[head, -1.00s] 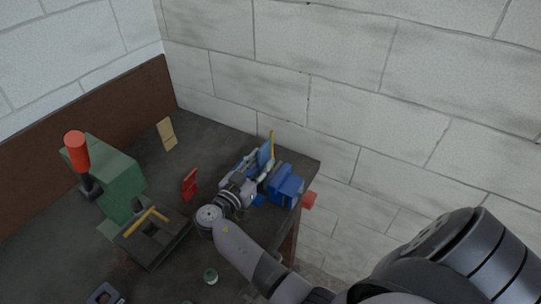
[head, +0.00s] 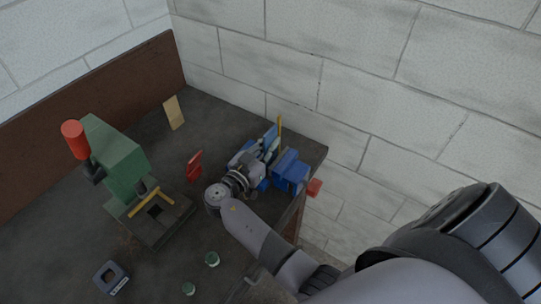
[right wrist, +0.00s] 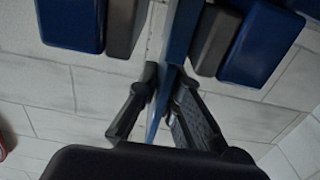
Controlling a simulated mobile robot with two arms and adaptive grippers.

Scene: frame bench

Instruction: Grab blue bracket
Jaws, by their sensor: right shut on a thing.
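The blue bracket (head: 271,136) stands upright at the blue vise (head: 291,172), near the bench's right corner. In the right wrist view the blue bracket (right wrist: 182,32) is a thin plate between the grey vise jaws, close to the right-hand jaw. Whether it touches that jaw I cannot tell. My right gripper (head: 262,156) reaches in from the front beside the vise. In the right wrist view the right gripper (right wrist: 165,88) is shut with its fingers on either side of the plate. The bracket's lower part is hidden. My left gripper is not in view.
A yellow strip (head: 280,128) stands by the bracket. A red bracket (head: 194,165), a tan plate (head: 173,113) and a green press (head: 117,160) with a red cap are to the left. A wall rises behind.

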